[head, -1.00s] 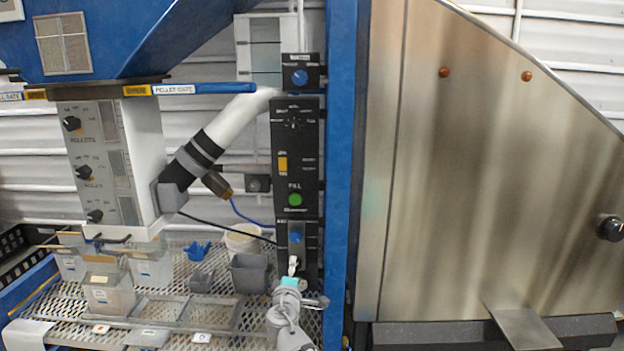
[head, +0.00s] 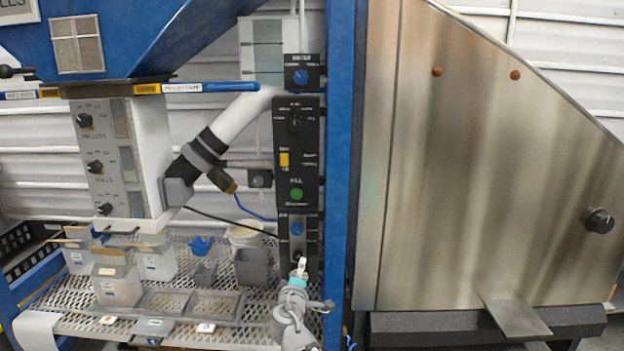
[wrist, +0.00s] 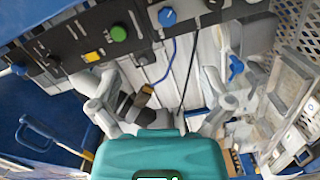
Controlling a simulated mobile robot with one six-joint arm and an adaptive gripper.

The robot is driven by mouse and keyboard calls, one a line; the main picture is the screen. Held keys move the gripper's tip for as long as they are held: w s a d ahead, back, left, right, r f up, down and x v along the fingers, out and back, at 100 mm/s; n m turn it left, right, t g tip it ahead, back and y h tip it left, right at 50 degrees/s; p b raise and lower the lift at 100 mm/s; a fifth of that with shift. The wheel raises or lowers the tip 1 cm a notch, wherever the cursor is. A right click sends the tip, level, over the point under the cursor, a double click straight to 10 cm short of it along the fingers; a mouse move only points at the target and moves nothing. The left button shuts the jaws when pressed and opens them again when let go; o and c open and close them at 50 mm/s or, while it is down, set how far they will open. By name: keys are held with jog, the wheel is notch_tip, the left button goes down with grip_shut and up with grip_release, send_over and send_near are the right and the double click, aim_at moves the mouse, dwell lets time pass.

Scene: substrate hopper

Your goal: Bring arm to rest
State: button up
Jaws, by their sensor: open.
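My gripper (head: 301,268) is in front of the bottom of the black control panel (head: 311,170), above the mesh shelf, in the head view. In the wrist view my gripper (wrist: 160,104) has its grey fingers spread wide, with nothing held between them. Its teal body fills the bottom middle of that view. My grey arm comes up from the bottom edge of the head view. The panel's green button (head: 296,194) and lower blue knob (head: 297,229) are clear of the fingers. I cannot tell whether the gripper touches the panel's lower end.
The mesh shelf (head: 75,322) holds clear bins (head: 117,287), a grey cup (head: 252,268) and a white bucket (head: 243,238). A blue post (head: 339,180) stands right of my gripper. A steel hopper wall (head: 470,190) with a ledge (head: 517,318) is beyond it.

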jog(key=s+d+f+m+g+h, duration=0.2)
jog(key=d+f+m+g, duration=0.2)
jog(key=d, duration=0.4)
jog(key=s+d+f+m+g+h, duration=0.25)
jog(key=d+f+m+g, duration=0.2)
jog(key=d, duration=0.35)
jog(key=s+d+f+m+g+y, duration=0.2)
jog(key=s+f+m+g+y, duration=0.1)
jog(key=s+f+g, duration=0.3)
jog(key=s+d+f+m+g+y, duration=0.2)
jog(key=s+f+g+y, duration=0.1)
jog(key=s, duration=0.6)
notch_tip(320, 180, up, 21)
jog(key=p, duration=2.2)
jog(key=shift+w+r, duration=0.2)
jog(key=shift+w, duration=0.15)
